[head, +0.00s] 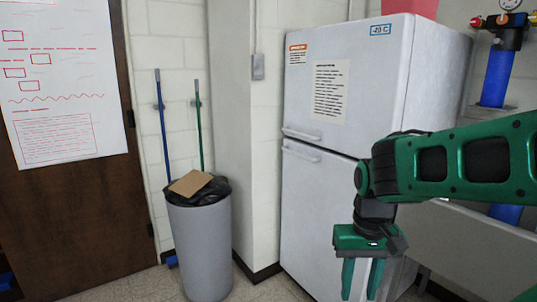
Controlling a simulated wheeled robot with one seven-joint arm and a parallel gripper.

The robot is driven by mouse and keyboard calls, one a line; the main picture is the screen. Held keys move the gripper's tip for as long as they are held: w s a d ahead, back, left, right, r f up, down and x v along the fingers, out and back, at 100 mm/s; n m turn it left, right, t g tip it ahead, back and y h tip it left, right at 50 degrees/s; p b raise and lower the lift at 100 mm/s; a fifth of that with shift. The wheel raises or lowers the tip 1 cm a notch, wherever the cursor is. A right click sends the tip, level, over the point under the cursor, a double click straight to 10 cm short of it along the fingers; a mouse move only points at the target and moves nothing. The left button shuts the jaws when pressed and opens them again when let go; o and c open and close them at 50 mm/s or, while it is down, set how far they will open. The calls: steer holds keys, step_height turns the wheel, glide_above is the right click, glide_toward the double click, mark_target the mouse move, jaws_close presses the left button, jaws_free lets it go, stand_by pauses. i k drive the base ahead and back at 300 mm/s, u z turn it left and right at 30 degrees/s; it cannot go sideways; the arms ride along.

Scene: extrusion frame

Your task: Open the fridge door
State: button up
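The white fridge (315,110) stands against the wall at the centre right of the head view. It has a tall upper door with labels and a lower door (312,205), each with a horizontal white handle near the seam: the upper handle (300,134) and the lower handle (301,151). Both doors look shut. My gripper (360,282) hangs pointing down in front of the lower door's right side, below and right of the handles. Its two green fingers are apart with nothing seen between them. My green arm hides the fridge's right part.
A grey bin (200,245) with a black bag and cardboard (190,183) stands left of the fridge, beside a wall column (230,130). Two poles lean behind it. A brown door (80,215) is far left. Some floor (145,288) shows at the bottom.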

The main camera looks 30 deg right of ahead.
mark_target(319, 190)
steer(key=z, duration=0.35)
steer(key=i, duration=1.3)
steer(key=z, duration=0.65)
